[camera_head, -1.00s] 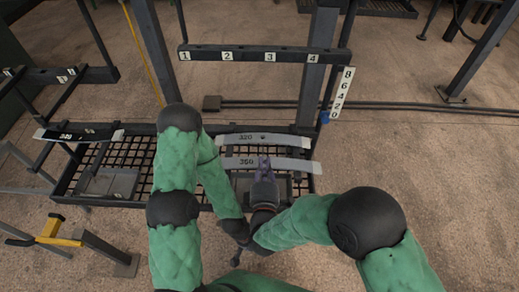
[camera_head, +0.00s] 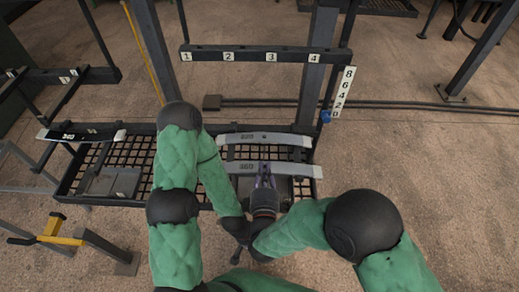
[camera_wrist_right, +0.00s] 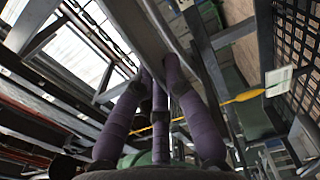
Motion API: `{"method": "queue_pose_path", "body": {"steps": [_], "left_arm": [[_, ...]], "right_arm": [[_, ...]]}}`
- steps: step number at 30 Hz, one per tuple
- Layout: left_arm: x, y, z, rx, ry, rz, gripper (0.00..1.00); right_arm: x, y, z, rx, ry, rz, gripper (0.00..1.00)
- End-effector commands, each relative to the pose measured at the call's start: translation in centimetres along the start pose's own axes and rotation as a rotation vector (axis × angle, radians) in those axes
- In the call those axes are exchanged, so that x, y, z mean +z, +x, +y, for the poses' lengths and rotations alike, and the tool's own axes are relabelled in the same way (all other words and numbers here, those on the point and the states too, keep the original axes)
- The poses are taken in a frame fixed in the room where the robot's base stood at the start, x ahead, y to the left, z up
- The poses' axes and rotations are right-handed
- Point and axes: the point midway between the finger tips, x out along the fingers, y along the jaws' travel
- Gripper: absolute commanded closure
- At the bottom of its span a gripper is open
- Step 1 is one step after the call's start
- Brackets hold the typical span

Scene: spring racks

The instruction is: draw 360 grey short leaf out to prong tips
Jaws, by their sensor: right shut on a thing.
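The grey short leaf marked 360 (camera_head: 290,169) lies level in front of a similar leaf marked 320 (camera_head: 290,140), above the mesh tray. My right gripper (camera_head: 265,181) is shut on the near edge of the 360 leaf around its middle. In the right wrist view, the purple fingers (camera_wrist_right: 157,85) press against a grey bar (camera_wrist_right: 140,28), which looks like this leaf. The prongs under the leaf are mostly hidden, so I cannot tell how near it is to their tips.
A numbered rail (camera_head: 250,54) crosses behind the leaves, with an upright number scale (camera_head: 344,92) at right. A black mesh tray (camera_head: 135,153) lies below. Another leaf (camera_head: 100,136) rests on a rack at left. A yellow-topped stand (camera_head: 52,229) is at lower left.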

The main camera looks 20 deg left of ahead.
Motion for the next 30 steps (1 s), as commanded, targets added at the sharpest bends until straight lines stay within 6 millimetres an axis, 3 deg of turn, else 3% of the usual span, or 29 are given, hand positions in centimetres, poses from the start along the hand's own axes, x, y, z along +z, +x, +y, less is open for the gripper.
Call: {"method": "queue_pose_path", "body": {"steps": [21, 22, 24, 25, 30], "left_arm": [[-0.01, 0.24, -0.09, 0.0, 0.0, 0.0, 0.6], [-0.01, 0.24, -0.09, 0.0, 0.0, 0.0, 0.6], [-0.01, 0.24, -0.09, 0.0, 0.0, 0.0, 0.6], [-0.01, 0.24, -0.09, 0.0, 0.0, 0.0, 0.6], [-0.01, 0.24, -0.09, 0.0, 0.0, 0.0, 0.6]], "right_arm": [[0.01, -0.03, -0.52, -0.002, -0.001, 0.001, 1.0], [0.01, -0.04, -0.54, -0.003, -0.001, 0.0, 0.85], [0.02, -0.05, -0.58, -0.004, -0.002, 0.0, 0.65], [0.02, -0.05, -0.58, -0.004, -0.002, 0.0, 0.6], [-0.01, -0.02, -0.48, -0.002, -0.001, 0.001, 0.6]]}}
